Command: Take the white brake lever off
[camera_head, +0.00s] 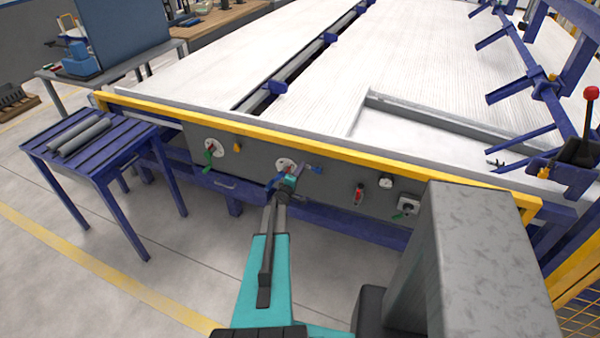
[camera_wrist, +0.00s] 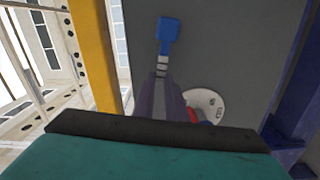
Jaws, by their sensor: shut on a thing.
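My gripper (camera_head: 290,182) is at the grey front panel (camera_head: 335,188), in front of the middle round white plate (camera_head: 283,163). In the wrist view its purple-grey fingers (camera_wrist: 162,97) are shut, with a blue-ended lever (camera_wrist: 168,36) sticking out past them. I cannot make out a white lever; the gripped part is mostly hidden.
A second white plate with a green lever (camera_head: 208,156) is further left on the panel. A red-handled valve (camera_head: 359,194), a gauge (camera_head: 386,182) and a switch box (camera_head: 408,205) are to the right. A yellow rail (camera_head: 330,151) runs above. A blue table (camera_head: 132,135) with grey pipes stands at left.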

